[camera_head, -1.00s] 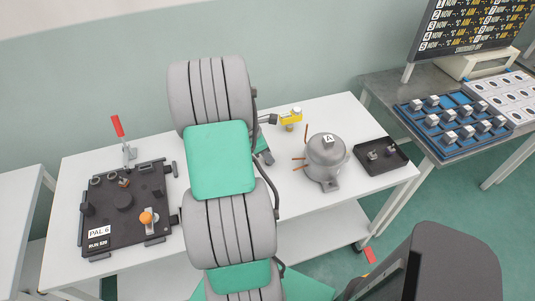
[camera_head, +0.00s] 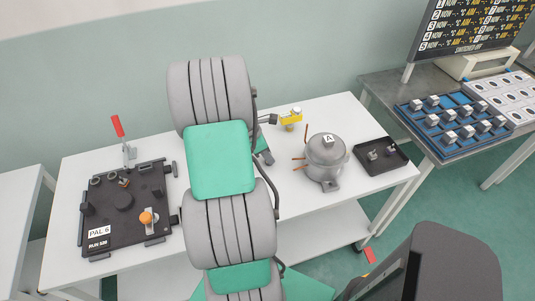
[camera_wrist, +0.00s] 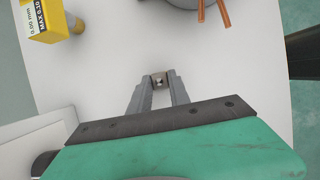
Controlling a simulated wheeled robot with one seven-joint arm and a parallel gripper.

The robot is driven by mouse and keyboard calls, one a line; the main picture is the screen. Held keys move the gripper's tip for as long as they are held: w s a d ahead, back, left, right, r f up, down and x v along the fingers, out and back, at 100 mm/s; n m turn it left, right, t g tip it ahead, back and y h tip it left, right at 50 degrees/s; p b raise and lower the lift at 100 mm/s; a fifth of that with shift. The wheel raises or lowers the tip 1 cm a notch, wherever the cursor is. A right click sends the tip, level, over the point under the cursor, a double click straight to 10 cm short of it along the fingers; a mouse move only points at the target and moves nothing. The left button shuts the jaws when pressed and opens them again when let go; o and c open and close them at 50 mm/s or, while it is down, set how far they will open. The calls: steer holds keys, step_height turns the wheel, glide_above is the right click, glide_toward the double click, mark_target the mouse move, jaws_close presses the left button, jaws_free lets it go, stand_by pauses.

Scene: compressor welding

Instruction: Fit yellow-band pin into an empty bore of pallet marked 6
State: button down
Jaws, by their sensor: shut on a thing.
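The pallet marked 6 (camera_head: 118,232) is a black plate with a "PAL 6" label, lying on the left of the white table in the head view. It has a round black boss in its middle and several small round features along its far edge; I cannot tell which bores are empty. My gripper (camera_wrist: 159,84) is shut on a small grey metal part (camera_wrist: 158,78) held between the fingertips in the wrist view. The part shows nearly end-on and no yellow band is visible. The gripper is over white table surface, mostly hidden behind my arm in the head view.
An orange-knobbed clamp (camera_head: 148,218) stands on the pallet, and a red-handled lever (camera_head: 118,127) behind it. A yellow gauge (camera_head: 290,116), grey compressor (camera_head: 326,158) and black tray (camera_head: 381,166) stand right of my arm. A blue rack (camera_head: 455,145) is on the right table.

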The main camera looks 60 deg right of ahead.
stand_by(0.4)
steer(key=shift+r+p, duration=2.25)
steer(key=shift+p, duration=0.1)
steer(key=shift+f, duration=0.1)
steer(key=c, duration=1.8)
jaws_free()
steer(key=shift+c, duration=0.2)
jaws_close()
